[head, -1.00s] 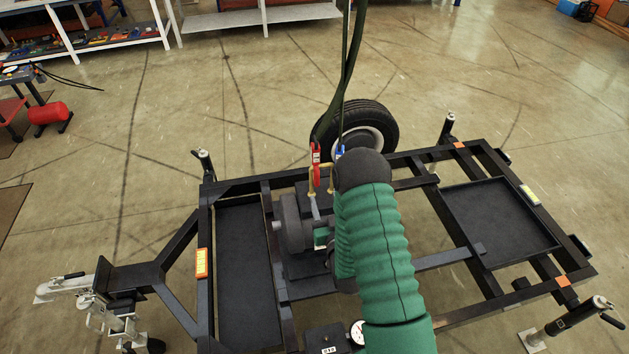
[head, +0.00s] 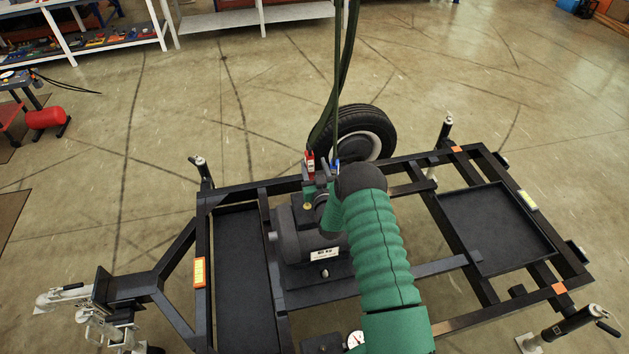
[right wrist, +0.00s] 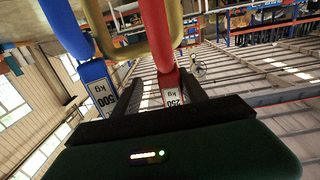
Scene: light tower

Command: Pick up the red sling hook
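The red sling hook (head: 310,161) hangs above the motor in the head view. In the right wrist view the red hook (right wrist: 171,72), with its 250 kg label, is between my right gripper's (right wrist: 158,88) two dark fingers, with a gap beside the label on the left. In the head view my right gripper (head: 318,186) is at the red hook's lower part and hides some of it. The blue sling hook (head: 336,166) hangs close on the right; in the wrist view it is the 500 kg one (right wrist: 96,82), left of the fingers. My left gripper is out of view.
Dark green slings (head: 342,85) run up from the hooks. Yellow loops (right wrist: 145,35) meet the hooks in the wrist view. The grey motor (head: 310,235) sits below on the black trailer frame (head: 400,272). A wheel (head: 362,135) stands behind the hooks.

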